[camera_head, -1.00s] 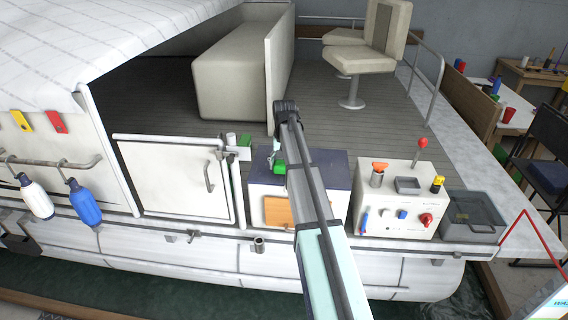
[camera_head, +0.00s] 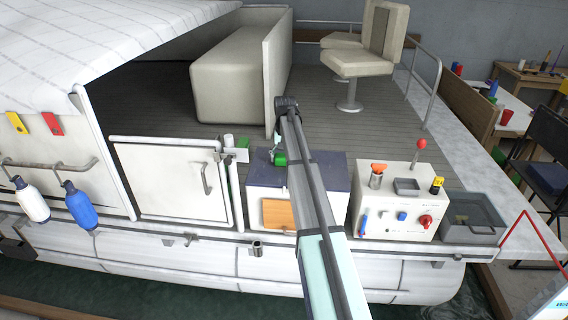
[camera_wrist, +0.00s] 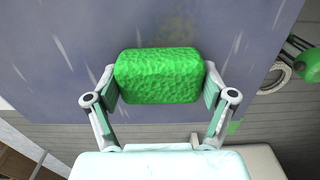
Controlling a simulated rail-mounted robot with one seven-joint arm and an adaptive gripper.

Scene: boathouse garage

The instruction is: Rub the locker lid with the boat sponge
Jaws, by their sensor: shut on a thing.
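My gripper (camera_head: 279,154) is shut on the green boat sponge (camera_wrist: 158,76), with one finger on each side of it. The sponge also shows small in the head view (camera_head: 280,160), partly behind my gripper and arm. It is at the dark blue locker lid (camera_head: 325,168), over its left part. The lid (camera_wrist: 60,75) fills much of the wrist view and has pale scuff streaks on both sides of the sponge. I cannot tell for sure whether the sponge touches the lid. My arm hides the middle of the lid in the head view.
A white control box (camera_head: 398,214) with a red-topped lever stands right of the locker, with a grey bin (camera_head: 470,235) beyond. A white door (camera_head: 168,180) is on the left. Behind is a cream bench (camera_head: 232,75).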

